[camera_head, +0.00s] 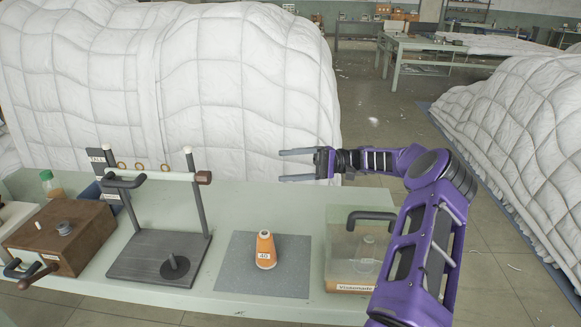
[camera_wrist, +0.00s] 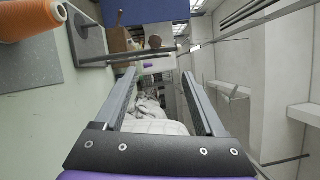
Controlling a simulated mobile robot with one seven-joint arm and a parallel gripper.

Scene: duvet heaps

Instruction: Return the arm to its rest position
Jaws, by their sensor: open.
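My purple arm reaches up from the lower right in the head view and bends left over the back of the pale green table (camera_head: 225,200). My gripper (camera_head: 282,165) is at its end, pointing left, with two grey fingers spread apart and nothing between them. In the wrist view the gripper (camera_wrist: 158,75) also shows open and empty. An orange spool (camera_head: 265,250) with a white label stands upright on a grey mat (camera_head: 235,284), below and left of the gripper. The spool also shows at the upper left of the wrist view (camera_wrist: 32,18).
A dark stand (camera_head: 150,262) with uprights and a crossbar is left of the mat. A wooden box (camera_head: 62,236) with a crank is farther left. A clear lidded box (camera_head: 345,262) sits by my arm. White duvet heaps (camera_head: 170,75) rise behind and at right (camera_head: 520,130).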

